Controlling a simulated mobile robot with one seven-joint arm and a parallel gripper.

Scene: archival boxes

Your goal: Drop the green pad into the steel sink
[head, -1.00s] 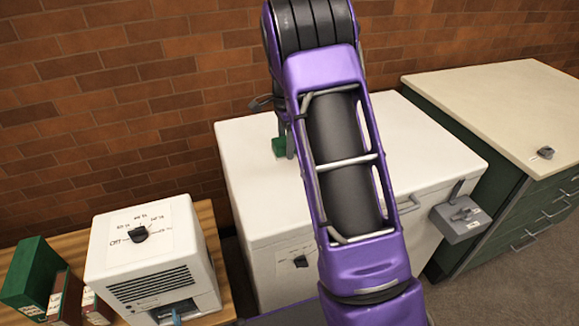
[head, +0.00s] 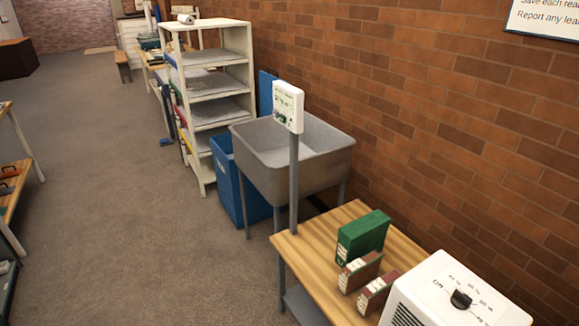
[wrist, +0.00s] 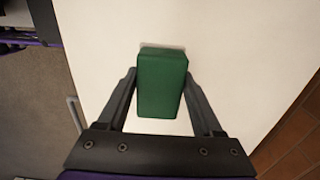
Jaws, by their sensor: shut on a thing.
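The green pad (wrist: 161,84) is a small dark green block in the wrist view. My gripper (wrist: 161,92) has its two fingers closed against the pad's sides, above a white surface (wrist: 225,50). I cannot tell whether the pad touches that surface. The steel sink (head: 322,166) is a grey basin on legs in the middle of the head view, against the brick wall. Its inside looks empty where it shows. My gripper and the pad are outside the head view.
A white control panel on a post (head: 289,108) stands in front of the sink. A wooden bench (head: 318,246) holds a green box (head: 362,238), red binders and a white dialled machine (head: 455,296). A blue bin (head: 232,185) and white shelves (head: 217,113) stand beyond.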

